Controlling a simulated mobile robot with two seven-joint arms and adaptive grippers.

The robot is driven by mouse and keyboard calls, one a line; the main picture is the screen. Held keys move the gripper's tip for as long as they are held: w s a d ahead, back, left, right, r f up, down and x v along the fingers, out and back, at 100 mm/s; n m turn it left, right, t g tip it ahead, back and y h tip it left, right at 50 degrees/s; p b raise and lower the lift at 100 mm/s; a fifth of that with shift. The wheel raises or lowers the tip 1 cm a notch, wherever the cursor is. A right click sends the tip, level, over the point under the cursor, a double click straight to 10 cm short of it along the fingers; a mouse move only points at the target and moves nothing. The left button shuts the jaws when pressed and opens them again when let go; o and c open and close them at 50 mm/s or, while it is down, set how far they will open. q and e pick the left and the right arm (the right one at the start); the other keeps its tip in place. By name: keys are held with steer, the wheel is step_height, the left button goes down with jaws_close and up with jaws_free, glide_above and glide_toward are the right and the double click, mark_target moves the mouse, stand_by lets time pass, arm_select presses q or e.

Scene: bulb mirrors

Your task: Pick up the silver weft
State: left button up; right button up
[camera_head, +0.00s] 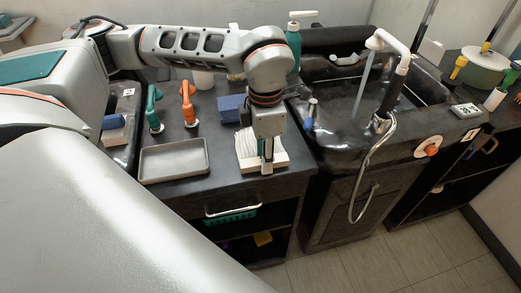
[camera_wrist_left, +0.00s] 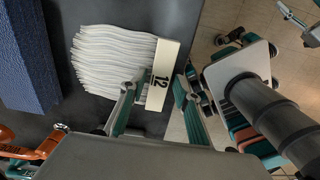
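A pale, wavy stack of strands or sheets (camera_wrist_left: 105,62) with a cream end strip marked 12 (camera_wrist_left: 163,75) lies on the dark counter. It is the only thing here that resembles a weft; its colour looks white more than silver. In the head view the stack (camera_head: 246,150) is partly hidden by my left gripper (camera_head: 267,160), which points down over its right end. In the left wrist view the left gripper's teal-and-grey fingers (camera_wrist_left: 162,85) are apart, with the end strip showing between them. I cannot tell whether they touch it. My right gripper is not in view.
A blue block (camera_head: 231,108) is behind the stack, and a grey tray (camera_head: 174,160) is to its left. Orange (camera_head: 188,103) and teal (camera_head: 153,110) tools stand behind the tray. A black sink (camera_head: 345,135) with a tap is at right. The counter's front edge is close.

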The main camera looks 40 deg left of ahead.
arm_select(q)
steer(key=c, duration=0.6)
